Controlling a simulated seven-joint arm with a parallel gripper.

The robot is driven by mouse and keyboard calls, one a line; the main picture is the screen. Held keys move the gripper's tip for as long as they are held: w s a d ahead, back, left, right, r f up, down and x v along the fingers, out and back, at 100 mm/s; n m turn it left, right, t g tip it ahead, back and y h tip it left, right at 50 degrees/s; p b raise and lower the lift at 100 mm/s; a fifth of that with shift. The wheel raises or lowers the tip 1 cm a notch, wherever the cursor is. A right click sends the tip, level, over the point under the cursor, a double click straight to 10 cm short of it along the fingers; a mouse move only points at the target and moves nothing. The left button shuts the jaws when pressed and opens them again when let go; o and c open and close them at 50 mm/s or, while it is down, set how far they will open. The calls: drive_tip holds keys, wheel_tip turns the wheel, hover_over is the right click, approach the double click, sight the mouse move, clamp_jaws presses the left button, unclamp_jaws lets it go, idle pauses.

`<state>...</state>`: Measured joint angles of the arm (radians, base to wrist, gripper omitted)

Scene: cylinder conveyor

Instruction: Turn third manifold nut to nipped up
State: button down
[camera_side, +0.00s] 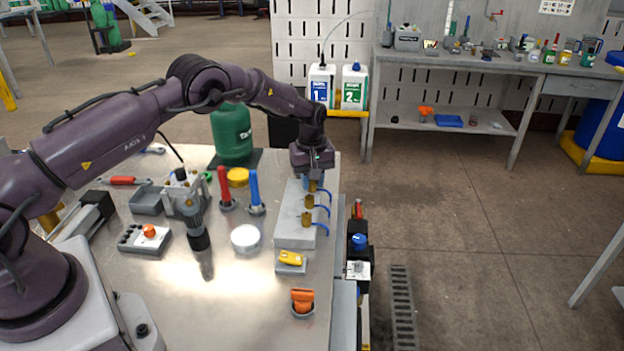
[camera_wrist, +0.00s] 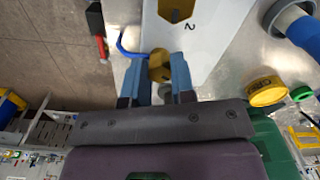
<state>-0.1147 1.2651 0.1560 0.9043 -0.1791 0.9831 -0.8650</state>
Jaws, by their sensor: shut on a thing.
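The pale manifold block (camera_side: 288,232) lies along the right part of the bench, with brass nuts in a row, each with a blue tube. The near nut (camera_side: 306,219) and the middle nut (camera_side: 308,201) are free. My gripper (camera_side: 313,182) points down over the block's far end. In the wrist view my gripper (camera_wrist: 160,78) has its two blue fingers shut on the far brass nut (camera_wrist: 159,62), one on each side. A blue tube bends away from this nut. The middle nut (camera_wrist: 176,8) sits beside a printed "2". The nut's turn angle cannot be read.
Red (camera_side: 225,190) and blue (camera_side: 255,192) handled tools stand left of the block. A white round tin (camera_side: 245,238), a yellow block on a grey base (camera_side: 291,260) and an orange piece (camera_side: 302,300) are nearby. A green canister (camera_side: 232,135) stands behind. The bench's right edge is close.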

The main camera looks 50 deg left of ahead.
drive_tip(key=m, duration=0.6)
drive_tip(key=shift+m, duration=0.3)
drive_tip(key=m, duration=0.5)
drive_tip(key=shift+m, duration=0.3)
drive_tip(key=c, duration=1)
unclamp_jaws()
drive_tip(key=shift+o, duration=0.2)
wheel_tip(320, 180, up, 13)
